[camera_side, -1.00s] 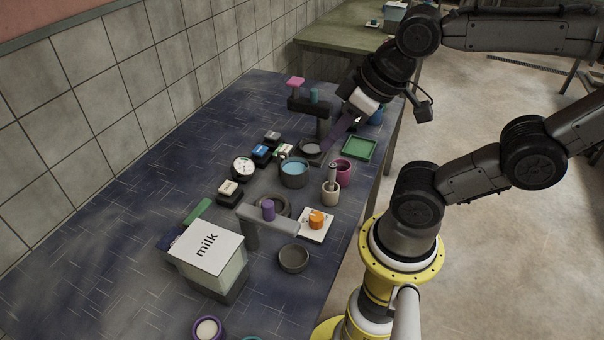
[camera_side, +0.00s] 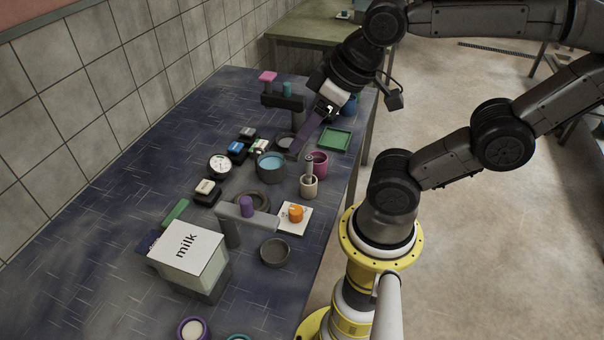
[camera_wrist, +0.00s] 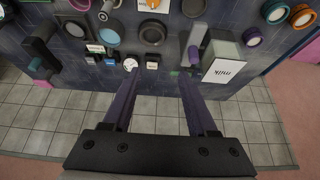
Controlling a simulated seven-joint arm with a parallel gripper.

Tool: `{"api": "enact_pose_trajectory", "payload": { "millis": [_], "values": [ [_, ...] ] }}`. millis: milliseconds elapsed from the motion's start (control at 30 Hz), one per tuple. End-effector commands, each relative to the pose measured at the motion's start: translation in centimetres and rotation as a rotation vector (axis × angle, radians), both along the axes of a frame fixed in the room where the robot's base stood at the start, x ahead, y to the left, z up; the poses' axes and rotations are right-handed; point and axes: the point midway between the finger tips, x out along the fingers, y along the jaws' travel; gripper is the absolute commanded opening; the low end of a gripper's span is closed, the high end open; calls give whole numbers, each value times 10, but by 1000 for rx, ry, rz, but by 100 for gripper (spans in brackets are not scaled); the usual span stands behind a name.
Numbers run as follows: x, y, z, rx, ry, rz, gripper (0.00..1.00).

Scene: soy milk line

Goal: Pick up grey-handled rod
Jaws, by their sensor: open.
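The grey-handled rod (camera_side: 308,166) stands upright in a small cream cup (camera_side: 309,188) near the table's right edge in the side view. It also appears at the top of the wrist view, where the rod (camera_wrist: 104,11) points toward the camera beside the blue-filled pot (camera_wrist: 109,34). My gripper (camera_side: 295,153) has long purple fingers and is open. In the side view it is above and behind the rod, near that same pot (camera_side: 271,165). In the wrist view the gap between my fingertips (camera_wrist: 159,76) is empty.
A magenta cup (camera_side: 318,163) stands close behind the rod's cup. An orange knob on a white plate (camera_side: 293,220) lies in front. A green tray (camera_side: 335,139), a purple-knobbed stand (camera_side: 247,208) and a milk box (camera_side: 190,252) are nearby.

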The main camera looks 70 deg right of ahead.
Motion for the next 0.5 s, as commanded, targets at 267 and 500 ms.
{"api": "enact_pose_trajectory", "payload": {
  "millis": [267, 500],
  "values": [
    [0, 0, 0, -23, 0, 42, 58],
    [3, 0, 4, -220, 6, 414, 58]
  ]
}}
